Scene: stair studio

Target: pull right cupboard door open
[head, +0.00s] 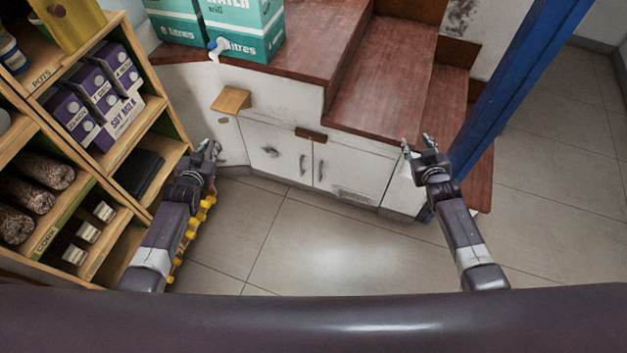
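The white cupboard under the red-brown stairs has two doors side by side, both flush with the front. The right cupboard door (355,180) has a dark upright handle (321,170) near its left edge. The left door (272,150) has a similar handle near its right edge. My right gripper (416,142) is open and empty, to the right of the right door's handle and apart from it in the picture. My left gripper (211,149) is open and empty, left of both doors, beside the shelf.
A wooden shelf unit (150,120) with soy milk cartons and other goods stands on the left. A blue post (515,85) rises at the right. Teal water boxes (243,30) stand on the counter. The tiled floor (310,240) before the doors is clear.

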